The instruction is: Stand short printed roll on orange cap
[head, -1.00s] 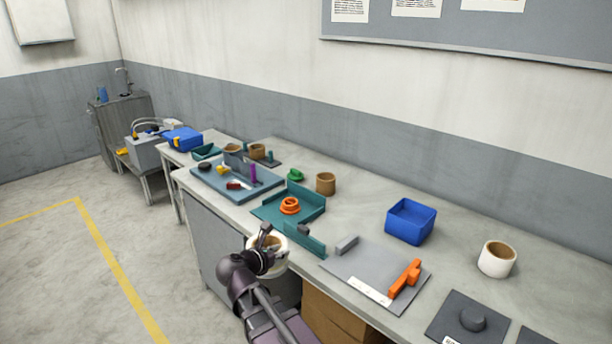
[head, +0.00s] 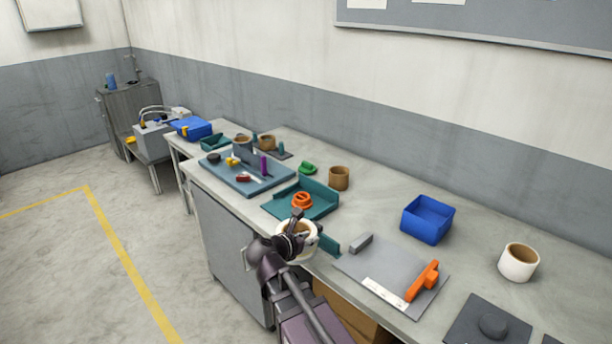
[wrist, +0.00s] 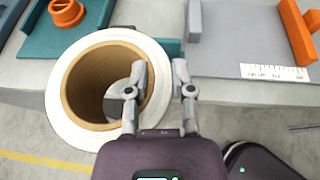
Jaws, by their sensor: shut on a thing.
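My gripper (wrist: 160,72) is shut on the wall of a white-sided roll (wrist: 57,108) with a brown core. One finger is inside the core and the other is outside the wall on the right. The roll is roughly upright, with its open top facing the wrist camera; no print can be made out on it. In the head view, the held roll (head: 309,247) is at the bench's front edge, in front of the teal fixture (head: 322,212). The orange cap (head: 302,201), a stepped ring, stands in that fixture, apart from the roll. It also shows in the wrist view (wrist: 66,12).
A grey board (head: 375,268) with an orange bar (head: 423,281) and a grey block (head: 360,243) lies right of the fixture. Behind are a brown ring (head: 339,178) and a blue bin (head: 427,220). Another white roll (head: 518,262) stands far right. The fixture's low walls are nearby.

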